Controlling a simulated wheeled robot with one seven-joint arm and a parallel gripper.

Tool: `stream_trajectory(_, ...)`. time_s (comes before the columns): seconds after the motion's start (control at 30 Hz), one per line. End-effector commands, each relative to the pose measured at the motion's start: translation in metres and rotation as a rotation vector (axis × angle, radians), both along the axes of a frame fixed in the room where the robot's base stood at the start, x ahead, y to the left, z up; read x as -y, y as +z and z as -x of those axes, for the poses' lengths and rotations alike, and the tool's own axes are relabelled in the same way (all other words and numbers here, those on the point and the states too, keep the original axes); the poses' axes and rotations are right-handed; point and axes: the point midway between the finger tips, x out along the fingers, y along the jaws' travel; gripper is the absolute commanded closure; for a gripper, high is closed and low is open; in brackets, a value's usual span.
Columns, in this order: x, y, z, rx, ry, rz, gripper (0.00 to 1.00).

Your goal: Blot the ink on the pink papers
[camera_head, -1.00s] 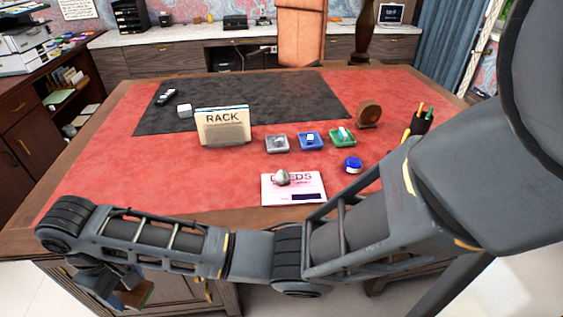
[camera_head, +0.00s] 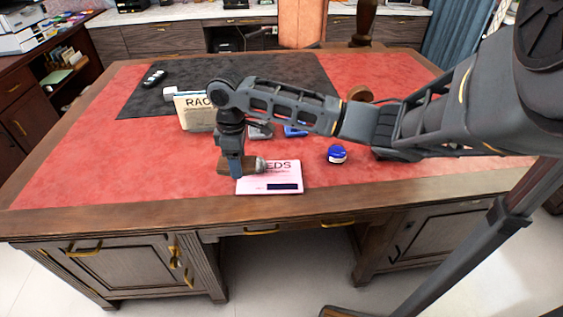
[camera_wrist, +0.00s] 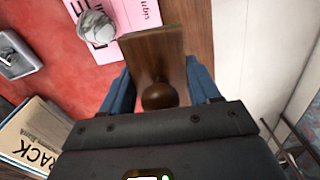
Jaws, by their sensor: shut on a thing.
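The blotter is at the paper's left edge, beside the weight. I cannot tell whether it touches either.
A blue-lidded jar (camera_head: 337,154) stands right of the paper. Small trays, one grey (camera_head: 258,131) and one blue (camera_head: 294,130), lie behind. Red leather left of the paper is clear.

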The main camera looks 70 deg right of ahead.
Motion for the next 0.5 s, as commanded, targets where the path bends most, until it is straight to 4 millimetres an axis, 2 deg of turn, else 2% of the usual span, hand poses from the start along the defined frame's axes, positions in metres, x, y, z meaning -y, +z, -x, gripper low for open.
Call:
stream_trajectory(0.03,0.014,-0.003,0.019,0.000,-0.001,0.002,0.67)
stream_trajectory(0.2,0.038,-0.012,0.069,0.000,0.019,0.000,0.67)
stream_trajectory(0.33,0.047,-0.018,0.094,0.000,0.027,0.001,0.67)
stream_trajectory(0.5,0.050,-0.022,0.108,0.001,0.033,0.000,0.67)
